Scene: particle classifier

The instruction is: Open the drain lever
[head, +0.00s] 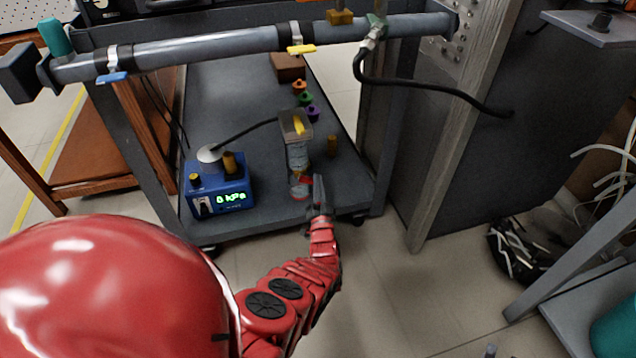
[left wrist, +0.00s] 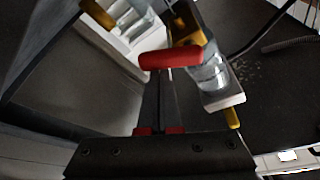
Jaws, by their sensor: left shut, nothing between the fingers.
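The drain lever is a red handle (head: 306,181) low on a clear upright cylinder (head: 297,157) on the cart's lower shelf. In the left wrist view the red lever (left wrist: 170,58) is a rounded bar lying across the picture, beside the clear cylinder (left wrist: 208,74). My left gripper (head: 317,182) is shut and empty, just right of the lever in the head view. In the left wrist view its closed fingertips (left wrist: 165,76) are at the red bar and hidden partly behind it. I cannot tell whether they touch it. My right gripper is not in view.
A blue pressure box (head: 220,187) with a green readout stands left of the cylinder, joined by a black hose. A grey pipe (head: 210,46) with coloured valve handles crosses above. Small coloured knobs (head: 306,99) stand behind. A cart post (head: 383,140) stands to the right.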

